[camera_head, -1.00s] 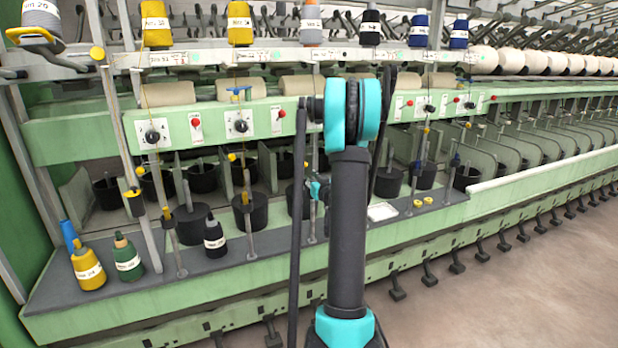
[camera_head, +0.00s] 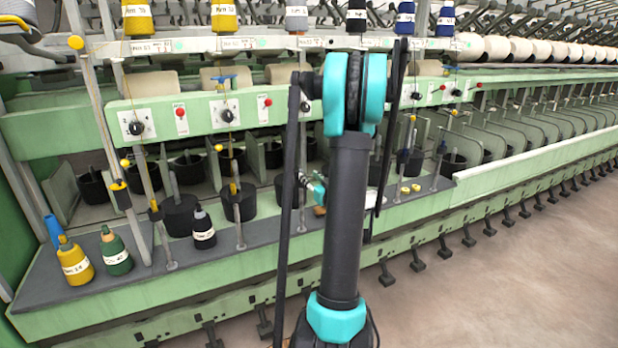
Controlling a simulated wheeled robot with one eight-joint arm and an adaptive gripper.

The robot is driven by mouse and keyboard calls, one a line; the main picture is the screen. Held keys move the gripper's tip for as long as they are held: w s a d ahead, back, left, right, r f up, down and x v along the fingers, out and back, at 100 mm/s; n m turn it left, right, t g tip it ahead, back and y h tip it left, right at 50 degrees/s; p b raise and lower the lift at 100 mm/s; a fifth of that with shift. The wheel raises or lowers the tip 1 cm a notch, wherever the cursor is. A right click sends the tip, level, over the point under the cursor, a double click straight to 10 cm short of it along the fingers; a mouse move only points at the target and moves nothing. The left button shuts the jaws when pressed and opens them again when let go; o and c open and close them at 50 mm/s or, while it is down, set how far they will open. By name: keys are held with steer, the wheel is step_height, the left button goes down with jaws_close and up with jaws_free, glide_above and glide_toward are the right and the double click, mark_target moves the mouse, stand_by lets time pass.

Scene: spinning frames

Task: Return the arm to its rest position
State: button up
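My arm (camera_head: 347,215) rises in the middle of the view, with a black upright link and teal joints at its top and bottom. A small teal part (camera_head: 314,188), probably of my wrist, shows just left of the link. My gripper's fingers cannot be made out; the link seems to hide them. Whether they hold anything does not show.
The green spinning frame (camera_head: 230,265) runs across the view. On its dark ledge stand a yellow cone (camera_head: 75,262), a green cone (camera_head: 115,250) and a black cone (camera_head: 203,229). Coloured bobbins line the top rail. Bare floor (camera_head: 500,280) lies at the lower right.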

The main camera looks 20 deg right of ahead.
stand_by(0.3)
steer(key=s+r+m+g+h, duration=0.2)
steer(key=s+r+m+h, duration=0.3)
steer(key=h, duration=0.3)
steer(key=s+a+f+n+g+y, duration=0.2)
steer(key=s+a+f+g, duration=0.4)
steer(key=s+a+f, duration=0.3)
steer(key=s+a+f+n+g+y, duration=0.2)
steer(key=s+a+f+g+y, duration=0.3)
steer(key=s+a+f, duration=0.4)
steer(key=s+a, duration=0.3)
steer(key=s, duration=0.3)
steer(key=shift+a+f+n+g, duration=0.2)
steer(key=shift+f+n+g, duration=0.1)
steer(key=shift+f+g, duration=0.1)
